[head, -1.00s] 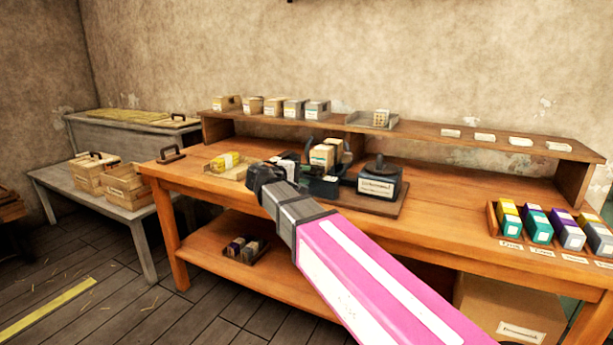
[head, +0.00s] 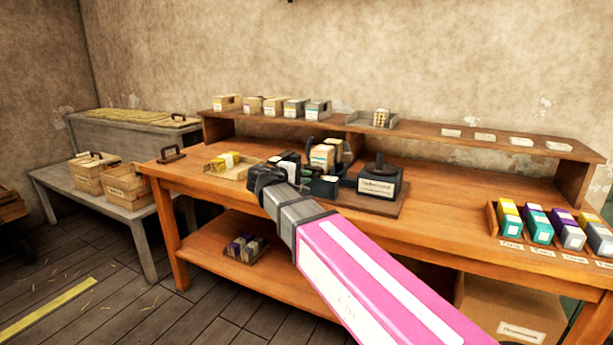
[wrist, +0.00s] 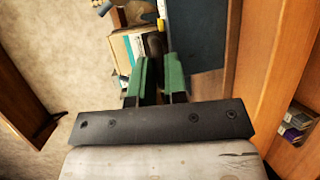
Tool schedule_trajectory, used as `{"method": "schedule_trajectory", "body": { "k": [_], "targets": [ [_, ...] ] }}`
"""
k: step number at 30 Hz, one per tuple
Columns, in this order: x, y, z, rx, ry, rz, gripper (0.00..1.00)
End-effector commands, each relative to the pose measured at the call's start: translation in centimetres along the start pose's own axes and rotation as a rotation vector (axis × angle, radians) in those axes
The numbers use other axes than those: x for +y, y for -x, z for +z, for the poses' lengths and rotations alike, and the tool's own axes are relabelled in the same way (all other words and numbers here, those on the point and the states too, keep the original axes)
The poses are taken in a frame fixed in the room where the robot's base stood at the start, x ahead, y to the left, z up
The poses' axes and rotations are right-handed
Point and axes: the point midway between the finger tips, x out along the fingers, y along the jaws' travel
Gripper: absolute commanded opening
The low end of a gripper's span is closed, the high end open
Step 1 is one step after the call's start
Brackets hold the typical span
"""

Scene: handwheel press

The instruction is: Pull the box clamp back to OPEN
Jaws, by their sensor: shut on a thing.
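The press (head: 325,187) is a dark device on a wooden base on the workbench, with a tan box (head: 322,156) standing in it. The box also shows in the wrist view (wrist: 126,47), just left of the fingertips. My gripper (head: 268,178) is at the left front of the press. In the wrist view its green fingers (wrist: 159,78) are shut on the dark clamp handle (wrist: 154,44), which stands up between them. The rest of the clamp is hidden by the fingers, and my arm covers part of the press in the head view.
A dark block with a label (head: 379,184) stands right of the press. A wooden tray (head: 232,168) with a yellow box is to the left. A rack of coloured boxes (head: 540,228) is at the right. A raised shelf (head: 430,132) runs behind. The bench between press and rack is clear.

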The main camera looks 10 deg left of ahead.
Motion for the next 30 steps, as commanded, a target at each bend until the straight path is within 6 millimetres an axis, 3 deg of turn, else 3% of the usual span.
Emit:
{"method": "schedule_trajectory", "body": {
  "k": [8, 9, 11, 22, 30],
  "targets": [
    [-0.2, 0.5, 0.2, -0.001, 0.004, -0.005, 0.00],
    [-0.2, 0.5, 0.2, -0.001, 0.004, -0.005, 0.23],
    [-0.2, 0.5, 0.3, -0.001, 0.003, -0.004, 0.38],
    [-0.1, 0.8, 0.2, 0.000, 0.002, -0.002, 0.38],
    [-0.2, 4.8, 0.1, 0.003, 0.002, -0.002, 0.38]
  ]
}}
